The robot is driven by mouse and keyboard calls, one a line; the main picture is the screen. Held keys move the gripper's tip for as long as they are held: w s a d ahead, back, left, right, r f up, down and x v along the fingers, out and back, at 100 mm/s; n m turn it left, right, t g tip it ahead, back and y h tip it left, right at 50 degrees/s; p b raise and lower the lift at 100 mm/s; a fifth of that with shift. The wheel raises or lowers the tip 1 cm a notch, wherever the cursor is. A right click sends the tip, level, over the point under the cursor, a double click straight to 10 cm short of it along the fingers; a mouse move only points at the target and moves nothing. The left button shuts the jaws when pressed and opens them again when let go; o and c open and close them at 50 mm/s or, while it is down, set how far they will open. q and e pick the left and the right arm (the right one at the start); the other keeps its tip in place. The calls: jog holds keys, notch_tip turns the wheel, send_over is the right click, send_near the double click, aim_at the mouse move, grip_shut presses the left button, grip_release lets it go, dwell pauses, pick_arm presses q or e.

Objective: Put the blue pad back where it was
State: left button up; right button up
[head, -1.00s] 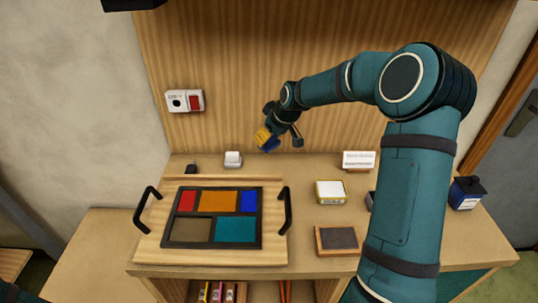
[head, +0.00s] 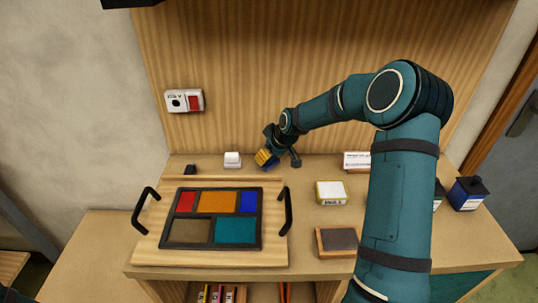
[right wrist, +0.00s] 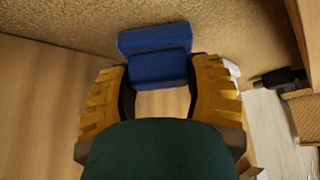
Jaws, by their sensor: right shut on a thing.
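The blue pad (right wrist: 155,52) is between the yellow fingertips of my right gripper (right wrist: 160,75) in the right wrist view. It looks like a stepped blue block, and the gripper is shut on it. In the head view my right gripper (head: 266,157) is at the back of the bench, near the wooden back wall, with a little of the blue pad (head: 273,166) showing below the yellow fingers. I cannot tell whether the pad touches the bench top. My left gripper is not in view.
A leaded panel (head: 211,188) with coloured panes lies on a board with two black handles, front left of the gripper. A white block (head: 232,160) stands left of it. A white-topped tin (head: 331,192) and a framed dark pad (head: 337,242) lie to the right.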

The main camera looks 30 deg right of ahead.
jog(key=shift+f, duration=0.2)
jog(key=o, duration=0.8)
jog(key=shift+o, duration=0.2)
jog(key=shift+r, duration=0.15)
jog(key=shift+r, duration=0.3)
jog(key=p+v, duration=0.1)
jog(key=v, duration=1)
jog(key=shift+s+r+p, duration=0.25)
jog(key=shift+p, duration=0.1)
